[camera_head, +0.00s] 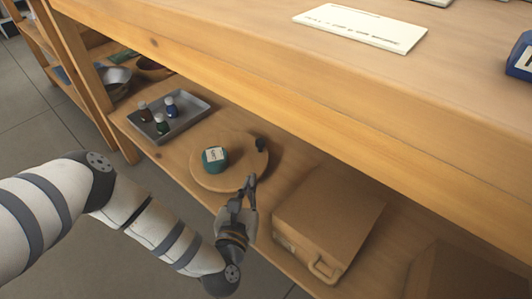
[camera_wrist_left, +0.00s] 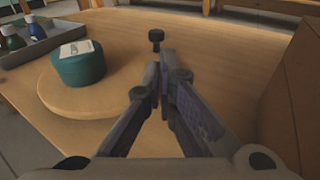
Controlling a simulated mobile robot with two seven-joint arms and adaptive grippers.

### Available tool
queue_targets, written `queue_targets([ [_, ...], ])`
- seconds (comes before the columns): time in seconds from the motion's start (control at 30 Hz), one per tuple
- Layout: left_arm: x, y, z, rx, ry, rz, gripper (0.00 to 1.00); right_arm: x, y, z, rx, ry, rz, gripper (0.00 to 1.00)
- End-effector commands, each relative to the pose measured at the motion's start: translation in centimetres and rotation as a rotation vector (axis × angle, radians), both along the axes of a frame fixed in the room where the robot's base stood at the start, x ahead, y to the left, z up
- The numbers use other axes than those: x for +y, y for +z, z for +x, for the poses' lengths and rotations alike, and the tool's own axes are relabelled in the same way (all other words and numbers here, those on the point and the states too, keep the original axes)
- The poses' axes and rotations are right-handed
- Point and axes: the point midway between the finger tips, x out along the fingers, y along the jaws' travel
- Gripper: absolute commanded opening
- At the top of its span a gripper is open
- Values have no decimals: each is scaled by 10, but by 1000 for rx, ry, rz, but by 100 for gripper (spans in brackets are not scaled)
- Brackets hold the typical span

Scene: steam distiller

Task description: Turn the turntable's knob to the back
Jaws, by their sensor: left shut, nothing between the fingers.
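The turntable (camera_head: 240,152) is a round wooden disc on the lower shelf, and it also shows in the left wrist view (camera_wrist_left: 118,88). A teal tin (camera_head: 214,160) with a white label stands on its left part. The dark knob (camera_head: 261,144) stands upright at the turntable's right back rim, and in the left wrist view the knob (camera_wrist_left: 156,38) shows beyond my fingertips. My left gripper (camera_head: 249,183) is shut and empty at the turntable's front right edge, apart from the knob. My right gripper is not in view.
A grey tray (camera_head: 188,122) with several small bottles lies left of the turntable. A brown case (camera_head: 330,215) with a handle stands close on the right. The thick upper tabletop (camera_head: 250,50) overhangs the shelf.

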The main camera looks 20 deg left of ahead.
Motion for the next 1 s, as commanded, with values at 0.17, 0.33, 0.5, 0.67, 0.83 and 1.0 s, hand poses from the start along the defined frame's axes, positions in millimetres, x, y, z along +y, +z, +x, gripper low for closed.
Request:
queue_targets([
  [0.17,7,-9,38,-1,2,0,0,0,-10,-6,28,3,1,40],
  [0.33,13,-14,75,-1,2,1,0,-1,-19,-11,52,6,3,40],
  [0.5,19,-17,105,0,2,1,0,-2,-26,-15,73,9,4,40],
  [0.67,21,-17,120,1,2,0,0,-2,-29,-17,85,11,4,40],
  [0.83,22,-16,124,0,1,-1,0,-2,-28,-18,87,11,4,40],
  [1.0,22,-15,124,0,1,-1,0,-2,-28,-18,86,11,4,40],
])
